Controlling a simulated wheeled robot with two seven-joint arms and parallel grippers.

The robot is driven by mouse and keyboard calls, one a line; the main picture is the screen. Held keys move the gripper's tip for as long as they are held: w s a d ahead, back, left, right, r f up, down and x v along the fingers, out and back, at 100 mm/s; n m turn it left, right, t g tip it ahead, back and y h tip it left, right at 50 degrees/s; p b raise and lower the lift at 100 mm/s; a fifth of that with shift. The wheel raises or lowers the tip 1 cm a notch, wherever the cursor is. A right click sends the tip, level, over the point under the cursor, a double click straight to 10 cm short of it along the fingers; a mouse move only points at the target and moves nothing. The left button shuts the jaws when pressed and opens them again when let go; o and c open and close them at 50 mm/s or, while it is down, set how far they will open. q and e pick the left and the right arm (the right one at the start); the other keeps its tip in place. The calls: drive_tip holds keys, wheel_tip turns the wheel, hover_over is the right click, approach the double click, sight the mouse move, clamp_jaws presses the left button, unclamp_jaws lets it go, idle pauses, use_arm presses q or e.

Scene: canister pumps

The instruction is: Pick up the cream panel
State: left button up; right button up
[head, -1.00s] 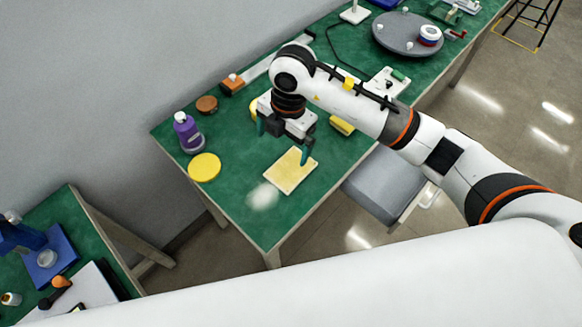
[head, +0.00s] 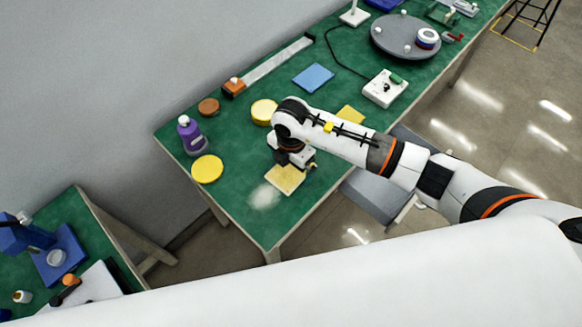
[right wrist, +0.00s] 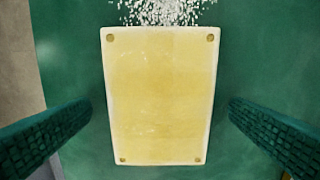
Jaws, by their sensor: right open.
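The cream panel (head: 285,180) is a flat pale-yellow rectangle lying on the green table. In the right wrist view the panel (right wrist: 160,95) fills the middle, with a small hole at each corner. My right gripper (head: 287,171) is above the panel in the head view and hides its far part. In the right wrist view its open fingers (right wrist: 160,128) stand to the left and right of the panel, apart from it. The gripper is empty. My left gripper is not in view.
White granules (head: 264,196) lie beside the panel. A yellow disc (head: 207,168), a purple bottle (head: 190,135), a round yellow tub (head: 263,112) and a blue sheet (head: 313,77) stand or lie around on the table (head: 240,218). A grey turntable (head: 390,38) is farther back.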

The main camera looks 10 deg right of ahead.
drive_tip(key=shift+f, duration=0.35)
drive_tip(key=c, duration=1)
